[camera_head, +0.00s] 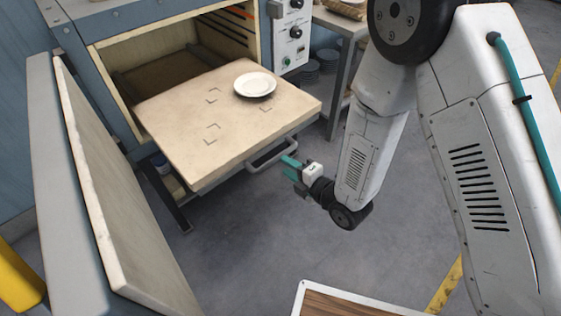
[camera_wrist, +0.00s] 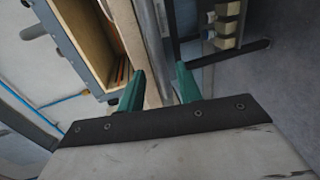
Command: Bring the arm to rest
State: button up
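My gripper (camera_head: 291,168) is in front of the pulled-out tray (camera_head: 180,130) of the plate dryer, close to the right end of the tray's handle (camera_head: 272,153). The head view does not settle whether they touch. In the wrist view, the two green fingers of my gripper (camera_wrist: 159,72) stand apart. The tray's edge shows beyond them, and I see nothing clamped between them. My arm is bent, reaching down from the right side of the head view. A white plate (camera_head: 255,85) lies on the tray near its back right corner.
The dryer's open door (camera_head: 105,190) stands at the left. A control panel (camera_head: 293,35) is right of the opening. A wood-topped surface (camera_head: 350,302) is at the bottom. The grey floor between is clear.

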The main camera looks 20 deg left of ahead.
jog(key=shift+v, duration=0.95)
jog(key=s+d+f+m+g+h, duration=0.2)
jog(key=d+f+m+g+h, duration=0.1)
jog(key=d+f+m+h, duration=0.4)
jog(key=d+r+m+g+h, duration=0.2)
jog(key=d+r+m+h, duration=0.4)
jog(key=d, duration=0.4)
jog(key=s+d+r+m, duration=0.5)
jog(key=s+d+r, duration=0.1)
jog(key=r, duration=0.4)
jog(key=s+d+r+m+g, duration=0.1)
jog(key=s+d+r+m, duration=0.5)
jog(key=r, duration=0.5)
jog(key=s+d+r+m, duration=0.5)
jog(key=d+r, duration=0.3)
jog(key=r, duration=0.3)
jog(key=shift+s+d+m+g, duration=0.3)
jog(key=shift+s+m, duration=0.1)
jog(key=shift+s, duration=0.15)
